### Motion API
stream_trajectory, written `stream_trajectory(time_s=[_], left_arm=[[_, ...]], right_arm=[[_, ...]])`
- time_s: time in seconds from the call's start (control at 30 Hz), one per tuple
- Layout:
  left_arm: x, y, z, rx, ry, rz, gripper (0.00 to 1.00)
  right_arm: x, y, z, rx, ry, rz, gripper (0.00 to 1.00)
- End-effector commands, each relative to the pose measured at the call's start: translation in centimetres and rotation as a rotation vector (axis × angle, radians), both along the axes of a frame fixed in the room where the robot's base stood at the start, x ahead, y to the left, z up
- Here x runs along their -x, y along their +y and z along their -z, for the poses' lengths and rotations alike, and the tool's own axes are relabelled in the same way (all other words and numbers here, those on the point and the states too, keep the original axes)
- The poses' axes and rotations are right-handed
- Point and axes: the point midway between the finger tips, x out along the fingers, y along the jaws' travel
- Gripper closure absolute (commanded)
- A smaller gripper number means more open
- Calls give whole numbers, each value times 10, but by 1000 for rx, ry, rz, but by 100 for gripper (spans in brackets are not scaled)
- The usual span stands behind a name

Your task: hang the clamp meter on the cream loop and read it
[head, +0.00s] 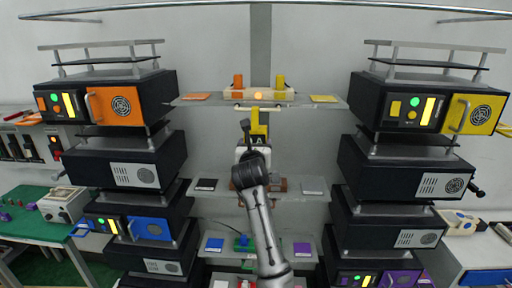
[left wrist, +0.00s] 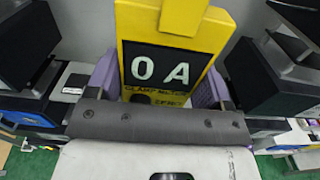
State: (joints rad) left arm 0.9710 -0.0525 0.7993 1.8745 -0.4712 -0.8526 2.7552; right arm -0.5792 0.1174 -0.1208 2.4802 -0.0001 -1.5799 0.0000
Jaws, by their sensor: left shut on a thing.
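The yellow clamp meter (head: 259,117) stands upright just in front of the top middle shelf. In the left wrist view the clamp meter (left wrist: 203,18) shows a dark display reading "0 A". My left gripper (head: 253,142) is shut on it, with purple fingers on both sides of its body. A cream fixture (head: 232,94) sits on the top shelf behind and above the meter, with an orange post (head: 238,82), a yellow post (head: 280,82) and a lit amber lamp (head: 259,96). I cannot tell whether the meter's top touches a loop there. My right gripper is out of view.
Orange (head: 194,96) and yellow (head: 324,99) plates lie on the top shelf (head: 335,103). Stacks of black instrument boxes stand left (head: 142,174) and right (head: 374,170). Lower shelves hold a black card (head: 206,185), a grey card (head: 313,186) and coloured blocks.

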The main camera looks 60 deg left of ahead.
Motion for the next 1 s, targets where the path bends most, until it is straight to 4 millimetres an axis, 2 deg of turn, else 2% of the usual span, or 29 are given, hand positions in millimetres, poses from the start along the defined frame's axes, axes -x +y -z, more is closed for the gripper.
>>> stream_trajectory(time_s=[1.0], left_arm=[[-42, 59, -1, -2, 1, -1, 55]], right_arm=[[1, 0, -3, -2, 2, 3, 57]])
